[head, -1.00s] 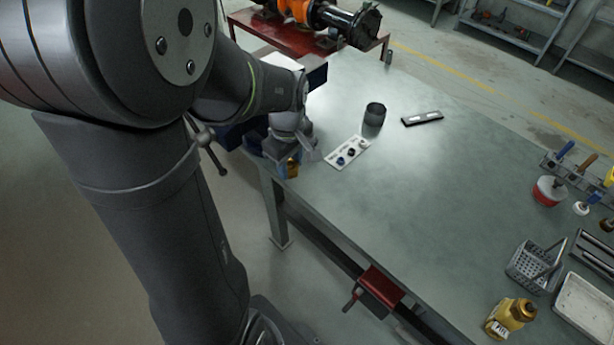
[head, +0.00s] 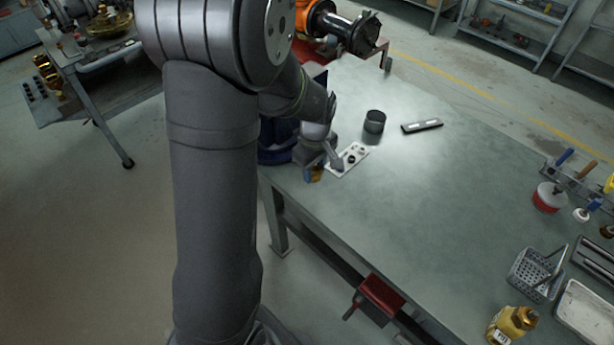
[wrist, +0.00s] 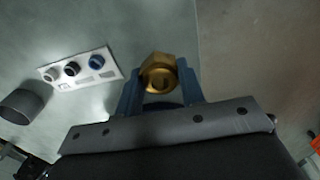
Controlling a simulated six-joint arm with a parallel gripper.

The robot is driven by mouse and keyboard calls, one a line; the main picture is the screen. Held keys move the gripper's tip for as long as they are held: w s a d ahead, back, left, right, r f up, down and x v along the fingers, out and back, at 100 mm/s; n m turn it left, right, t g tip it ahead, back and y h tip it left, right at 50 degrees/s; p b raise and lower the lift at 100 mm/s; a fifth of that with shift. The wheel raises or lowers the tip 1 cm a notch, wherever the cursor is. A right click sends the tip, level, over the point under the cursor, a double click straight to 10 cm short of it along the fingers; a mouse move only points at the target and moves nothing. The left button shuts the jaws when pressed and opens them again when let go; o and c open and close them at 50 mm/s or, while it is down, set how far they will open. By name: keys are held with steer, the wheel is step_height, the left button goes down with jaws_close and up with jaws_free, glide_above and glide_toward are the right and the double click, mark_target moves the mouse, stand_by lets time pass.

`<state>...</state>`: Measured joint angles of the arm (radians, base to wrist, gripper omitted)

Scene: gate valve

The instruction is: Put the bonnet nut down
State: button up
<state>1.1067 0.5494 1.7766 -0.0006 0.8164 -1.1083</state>
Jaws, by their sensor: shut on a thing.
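The brass hex bonnet nut (wrist: 158,73) sits between the blue fingers of my gripper (wrist: 161,88) in the wrist view. The gripper is shut on it. In the head view my gripper (head: 316,171) is small at the table's near left edge, and only a bit of gold shows there. In the wrist view the nut appears over the grey table (wrist: 150,30), close to its edge. I cannot tell whether it touches the top. A white tray (wrist: 112,72) with several small round parts lies left of the nut in the wrist view.
A blue vise (head: 275,142) is partly hidden behind my arm. The table's middle is clear.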

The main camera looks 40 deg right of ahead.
mark_target(307, 185)
steer(key=w+f, duration=0.1)
steer(key=w, duration=0.1)
steer(key=shift+w+f, duration=0.35)
steer(key=shift+f, duration=1.95)
steer(key=shift+f, duration=0.1)
steer(key=o, duration=1)
steer(key=shift+o, duration=0.2)
step_height(307, 185, up, 12)
